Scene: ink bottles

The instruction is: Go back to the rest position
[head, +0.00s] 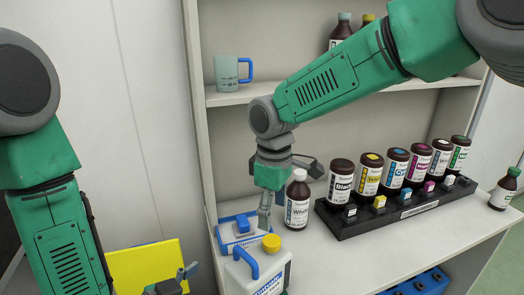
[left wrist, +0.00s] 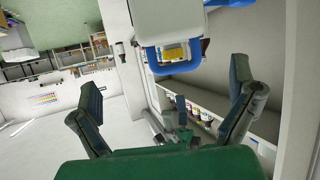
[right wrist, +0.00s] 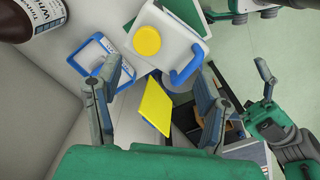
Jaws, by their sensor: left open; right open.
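My right gripper (head: 264,222) is open and empty, pointing down above the counter, just behind the yellow-capped jug and left of the white-labelled bottle. Its spread fingers also show in the right wrist view (right wrist: 160,95), with nothing between them touching. My left gripper (head: 172,284) is low at the bottom edge of the head view, in front of a yellow panel, and only partly shown. In the left wrist view its fingers (left wrist: 165,100) are wide apart and empty. The white jug (head: 272,284) has a yellow cap and blue handle. The white-labelled bottle (head: 297,212) stands upright.
A black rack (head: 345,228) holds a row of brown ink bottles on the right. A blue-framed item (head: 226,246) lies behind the jug. A mug (head: 227,76) stands on the shelf (head: 225,99) above. A green-capped bottle (head: 502,190) stands near the right edge. The yellow panel (head: 140,265) is at lower left.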

